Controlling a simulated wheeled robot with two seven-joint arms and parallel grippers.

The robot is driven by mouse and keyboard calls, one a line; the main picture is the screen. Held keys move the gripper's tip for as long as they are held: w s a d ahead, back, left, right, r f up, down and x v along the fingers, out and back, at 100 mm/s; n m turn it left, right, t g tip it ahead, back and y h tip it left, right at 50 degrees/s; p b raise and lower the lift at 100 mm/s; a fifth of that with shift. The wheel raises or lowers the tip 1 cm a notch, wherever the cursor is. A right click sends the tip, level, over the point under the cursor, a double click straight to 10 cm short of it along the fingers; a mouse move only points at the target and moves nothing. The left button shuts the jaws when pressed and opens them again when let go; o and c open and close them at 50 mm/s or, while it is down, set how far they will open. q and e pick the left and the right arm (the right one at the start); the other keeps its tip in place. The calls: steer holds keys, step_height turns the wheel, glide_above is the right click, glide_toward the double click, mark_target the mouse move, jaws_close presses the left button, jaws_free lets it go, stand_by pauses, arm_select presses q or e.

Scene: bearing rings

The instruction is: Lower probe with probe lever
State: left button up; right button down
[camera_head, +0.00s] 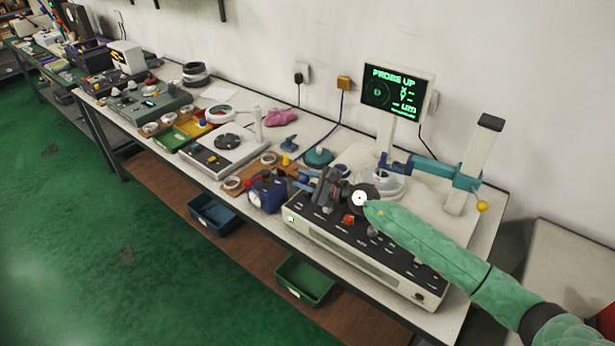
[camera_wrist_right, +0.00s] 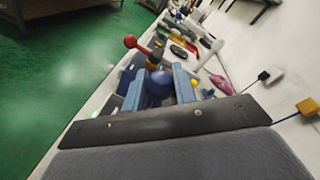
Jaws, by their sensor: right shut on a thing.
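The monitor (camera_head: 397,91) reads "PROBE UP" in green. A teal arm (camera_head: 440,170) on a pale column (camera_head: 476,150) carries a blue probe head (camera_head: 395,166) over a round pale stage. A lever with a yellow ball (camera_head: 482,206) sits at the right of the column. My right gripper (camera_head: 304,180) is over the left of the console, well left of the probe. In the right wrist view its fingers (camera_wrist_right: 160,93) stand either side of a blue rounded shape. My left gripper is not in view.
A blue device (camera_head: 268,192) with a red ball knob (camera_head: 248,183) stands left of the console (camera_head: 365,248); the red ball also shows in the right wrist view (camera_wrist_right: 130,41). A scale-like unit (camera_head: 222,150) and several small parts crowd the bench further left.

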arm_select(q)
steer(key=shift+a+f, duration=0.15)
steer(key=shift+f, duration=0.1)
arm_select(e)
steer(key=shift+s+a+f+n, duration=0.15)
steer(key=shift+s+a+n, duration=0.2)
steer(key=shift+n, duration=0.35)
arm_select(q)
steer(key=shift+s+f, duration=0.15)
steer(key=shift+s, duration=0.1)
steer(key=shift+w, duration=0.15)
arm_select(e)
steer(key=c, duration=1.2)
jaws_free()
steer(key=shift+o, duration=0.2)
steer(key=shift+s+d+f, duration=0.15)
steer(key=shift+s+d, duration=0.05)
steer(key=shift+d, duration=0.2)
steer(key=b+v, duration=0.2)
steer(key=v, duration=0.4)
steer(key=shift+b, duration=0.3)
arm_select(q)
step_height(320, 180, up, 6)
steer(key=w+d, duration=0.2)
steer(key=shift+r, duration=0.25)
arm_select(e)
steer(key=shift+s+d+r, duration=0.25)
steer(key=shift+s+d, duration=0.05)
steer(key=shift+d, duration=0.05)
